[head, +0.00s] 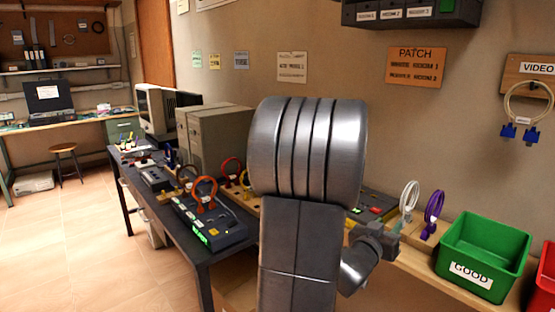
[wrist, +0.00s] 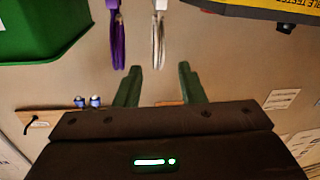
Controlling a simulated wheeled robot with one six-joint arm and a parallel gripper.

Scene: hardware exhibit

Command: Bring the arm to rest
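My gripper (wrist: 160,72) shows in the wrist view with its two green fingers spread apart and nothing between them. In the head view my arm stands upright in the middle. Its wrist end shows low at the right of the arm, above the bench, and the fingers are hard to make out there. A white cable (head: 409,196) and a purple cable (head: 433,212) stand just right of it. In the wrist view the white cable (wrist: 158,38) and the purple cable (wrist: 117,38) hang at the top, beyond the fingertips and apart from them.
A green bin (head: 484,252) labelled GOOD stands on the right of the bench, with a red bin (head: 547,275) beside it. A dark table (head: 203,248) with devices and cable loops stands left of my arm. The floor (head: 80,235) at the left is clear.

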